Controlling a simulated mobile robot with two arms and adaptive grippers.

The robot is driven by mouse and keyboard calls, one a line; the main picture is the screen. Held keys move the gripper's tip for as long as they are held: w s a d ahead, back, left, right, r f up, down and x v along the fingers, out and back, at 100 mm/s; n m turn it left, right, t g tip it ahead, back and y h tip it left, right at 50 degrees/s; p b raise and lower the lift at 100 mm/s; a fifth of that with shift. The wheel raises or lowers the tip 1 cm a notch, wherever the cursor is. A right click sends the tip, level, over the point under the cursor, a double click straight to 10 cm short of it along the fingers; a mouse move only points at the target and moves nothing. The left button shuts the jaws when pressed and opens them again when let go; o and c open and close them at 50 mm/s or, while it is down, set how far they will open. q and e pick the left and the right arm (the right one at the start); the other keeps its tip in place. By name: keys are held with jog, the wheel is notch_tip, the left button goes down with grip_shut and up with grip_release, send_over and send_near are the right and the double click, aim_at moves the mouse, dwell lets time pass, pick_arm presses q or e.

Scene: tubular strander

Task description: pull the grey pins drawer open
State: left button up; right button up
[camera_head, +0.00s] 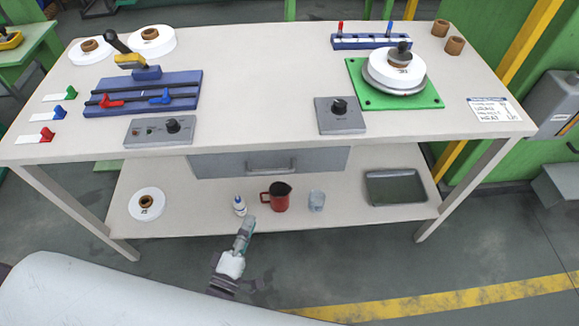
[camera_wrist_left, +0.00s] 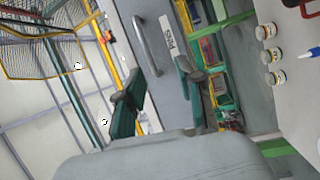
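The grey pins drawer (camera_head: 220,166) is under the middle of the table top and looks shut. Its bar handle (camera_head: 271,168) runs across its front. In the left wrist view, the drawer front (camera_wrist_left: 143,15) carries a white PINS label (camera_wrist_left: 166,35) beside the handle (camera_wrist_left: 147,45). My left gripper (camera_head: 246,225) is below and in front of the drawer, apart from the handle. In the left wrist view, its two dark green fingers (camera_wrist_left: 158,88) are spread with nothing between them, pointing towards the drawer front. My right gripper is not in view.
Table legs stand at both sides. The floor in front is clear.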

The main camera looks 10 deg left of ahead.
aim_at(268, 171)
pick_arm(q)
jog(key=shift+n+t, duration=0.4)
jog(key=shift+n, duration=0.1)
jog(key=x, duration=0.5)
jog(key=r+p+x, duration=0.1)
jog(key=x, duration=0.3)
jog(key=r+x, duration=0.1)
jog(key=x, duration=0.4)
jog(key=shift+w+p, duration=0.1)
jog(key=shift+p, duration=0.25)
grip_shut()
